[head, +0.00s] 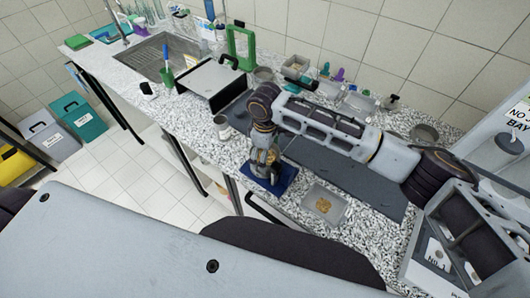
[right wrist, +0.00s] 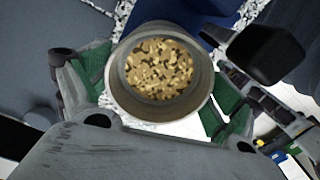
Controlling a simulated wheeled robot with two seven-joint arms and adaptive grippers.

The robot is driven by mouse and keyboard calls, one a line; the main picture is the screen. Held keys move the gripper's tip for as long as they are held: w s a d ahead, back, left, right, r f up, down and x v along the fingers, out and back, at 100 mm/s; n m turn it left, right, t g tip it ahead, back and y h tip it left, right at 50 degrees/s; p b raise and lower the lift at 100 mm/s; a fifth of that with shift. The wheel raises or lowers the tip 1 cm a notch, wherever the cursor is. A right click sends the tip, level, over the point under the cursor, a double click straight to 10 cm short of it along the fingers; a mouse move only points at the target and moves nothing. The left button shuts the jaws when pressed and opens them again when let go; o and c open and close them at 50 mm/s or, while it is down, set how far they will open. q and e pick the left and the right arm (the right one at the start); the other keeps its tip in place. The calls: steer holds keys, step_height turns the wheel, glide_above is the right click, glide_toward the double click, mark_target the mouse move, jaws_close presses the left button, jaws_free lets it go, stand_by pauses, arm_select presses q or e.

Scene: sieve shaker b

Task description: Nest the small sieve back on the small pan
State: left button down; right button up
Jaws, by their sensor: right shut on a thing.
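My right gripper (head: 264,165) reaches down over a blue mat (head: 285,181) at the front edge of the counter. In the right wrist view its green-padded fingers are shut on a round metal vessel (right wrist: 119,85), apparently the small sieve. Yellow-brown pieces (right wrist: 158,70) lie inside it. In the head view the gripper mostly hides this vessel, and I cannot tell whether it touches anything below. I cannot make out the small pan for certain. A small round metal cup (head: 222,128) stands on the counter left of the gripper. My left gripper is not in view.
A shallow grey tray (head: 340,214) with yellow-brown pieces stands right of the mat. A white box with a black front (head: 208,82), a green frame (head: 241,46) and several small containers stand farther back. A round grey dish (head: 424,132) is behind my right arm.

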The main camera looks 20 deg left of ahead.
steer(key=shift+f+p, duration=0.45)
steer(key=shift+p, duration=0.1)
stand_by(0.9)
steer(key=o, duration=0.8)
steer(key=shift+r, duration=0.1)
steer(key=shift+r+p, duration=1.1)
steer(key=shift+r, duration=2.3)
